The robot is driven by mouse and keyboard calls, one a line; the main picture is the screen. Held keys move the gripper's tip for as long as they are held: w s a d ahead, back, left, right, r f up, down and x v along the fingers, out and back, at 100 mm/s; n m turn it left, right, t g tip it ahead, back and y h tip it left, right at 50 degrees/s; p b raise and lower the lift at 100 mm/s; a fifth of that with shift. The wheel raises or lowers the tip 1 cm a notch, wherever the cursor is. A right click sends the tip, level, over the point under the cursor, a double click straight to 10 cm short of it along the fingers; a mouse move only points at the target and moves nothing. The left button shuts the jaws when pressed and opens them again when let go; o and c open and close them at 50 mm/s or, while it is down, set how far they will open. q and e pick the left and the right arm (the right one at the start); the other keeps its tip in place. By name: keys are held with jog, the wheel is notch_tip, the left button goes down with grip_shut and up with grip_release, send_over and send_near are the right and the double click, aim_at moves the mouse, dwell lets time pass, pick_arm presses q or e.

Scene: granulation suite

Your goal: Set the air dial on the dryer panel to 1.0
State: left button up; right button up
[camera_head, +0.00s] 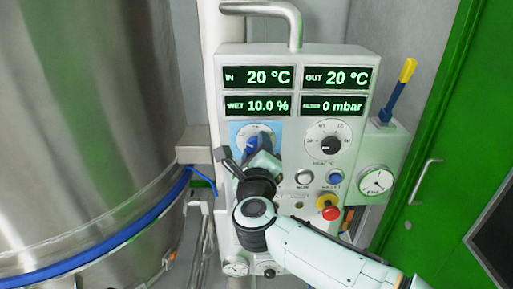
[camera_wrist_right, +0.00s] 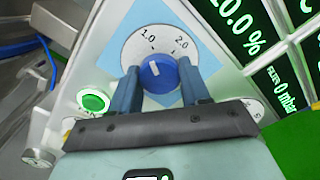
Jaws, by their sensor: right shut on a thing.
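The dryer panel (camera_head: 290,58) stands upright in front of me. Its air dial is a blue knob (camera_wrist_right: 158,72) on a white scale plate (camera_wrist_right: 138,45) with a light blue backing; it also shows in the head view (camera_head: 258,138). The scale reads 1.0 and 2.0 along its upper part in the wrist view. A short white mark on the knob lies a little left of its middle; its exact reading is hard to tell. My right gripper (camera_wrist_right: 158,88) is shut on the knob, one finger on each side. It covers the lower scale. My left gripper is not in view.
A second dial (camera_head: 331,144), dark, sits to the right. Below are a white button (camera_head: 304,177), a blue button (camera_head: 336,177) and a red emergency knob (camera_head: 330,213). A green button (camera_wrist_right: 93,100) glows beside my fingers. A steel vessel (camera_head: 90,110) stands left.

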jog(key=o, duration=1.1)
jog(key=shift+c, duration=0.2)
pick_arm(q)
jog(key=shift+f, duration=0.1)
pick_arm(e)
jog(key=shift+s, duration=0.15)
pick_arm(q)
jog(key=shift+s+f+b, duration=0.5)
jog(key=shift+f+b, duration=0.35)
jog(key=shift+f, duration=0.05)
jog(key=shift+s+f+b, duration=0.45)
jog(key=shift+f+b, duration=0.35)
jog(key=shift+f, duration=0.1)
pick_arm(e)
jog(key=s, duration=1.3)
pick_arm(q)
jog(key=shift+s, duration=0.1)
pick_arm(e)
jog(key=shift+s, duration=0.1)
